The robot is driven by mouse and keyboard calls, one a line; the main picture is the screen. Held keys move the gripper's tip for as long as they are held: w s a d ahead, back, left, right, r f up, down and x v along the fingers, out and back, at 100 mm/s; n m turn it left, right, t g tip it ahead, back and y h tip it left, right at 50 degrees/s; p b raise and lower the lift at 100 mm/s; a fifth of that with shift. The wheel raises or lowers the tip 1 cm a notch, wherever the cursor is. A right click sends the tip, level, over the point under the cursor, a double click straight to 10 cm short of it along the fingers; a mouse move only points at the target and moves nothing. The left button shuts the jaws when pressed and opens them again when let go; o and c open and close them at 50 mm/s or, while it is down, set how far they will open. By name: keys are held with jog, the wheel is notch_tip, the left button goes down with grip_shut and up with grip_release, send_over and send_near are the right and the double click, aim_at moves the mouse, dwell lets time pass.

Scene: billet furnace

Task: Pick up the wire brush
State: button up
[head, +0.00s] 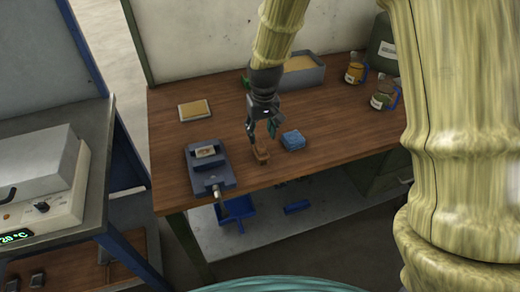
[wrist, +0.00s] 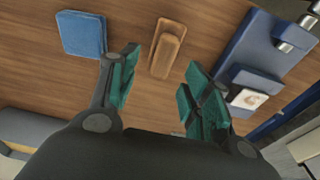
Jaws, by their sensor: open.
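The wire brush seems to be the small brown wooden block with a raised grip (head: 261,153) on the wooden workbench, near its front edge. It also shows in the wrist view (wrist: 167,49), just beyond and between my fingertips; no bristles can be seen. My gripper (head: 262,132) is open above the brush, pointing down. In the wrist view its green-padded fingers (wrist: 163,72) stand apart with nothing between the pads. The brush appears clear of both fingers.
A blue sponge-like block (head: 293,140) lies right of the brush, and a blue vise-like device (head: 211,172) stands to the left. The workbench (head: 165,145) also bears a small framed tan pad (head: 195,110), a grey tray (head: 303,76) and glass jugs (head: 383,95) at the back.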

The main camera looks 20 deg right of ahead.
aim_at(260, 142)
jog(key=shift+a+f+p, duration=0.2)
jog(key=shift+f+p, duration=0.65)
jog(key=shift+f, duration=0.95)
jog(key=shift+w+f, duration=0.1)
jog(key=shift+f, duration=0.75)
jog(key=c, duration=1)
jog(key=shift+o, duration=0.2)
jog(key=shift+r, duration=0.1)
jog(key=shift+r+b, duration=0.35)
jog(key=shift+r, duration=0.45)
jog(key=shift+r+b, duration=0.35)
jog(key=shift+r, duration=0.5)
jog(key=s+a+b, duration=0.1)
jog(key=s+b, duration=0.1)
jog(key=s, duration=0.5)
jog(key=s+a+r+b, duration=0.1)
jog(key=s+a+b, duration=0.1)
jog(key=s, duration=0.6)
jog(key=shift+s+a+r, duration=0.3)
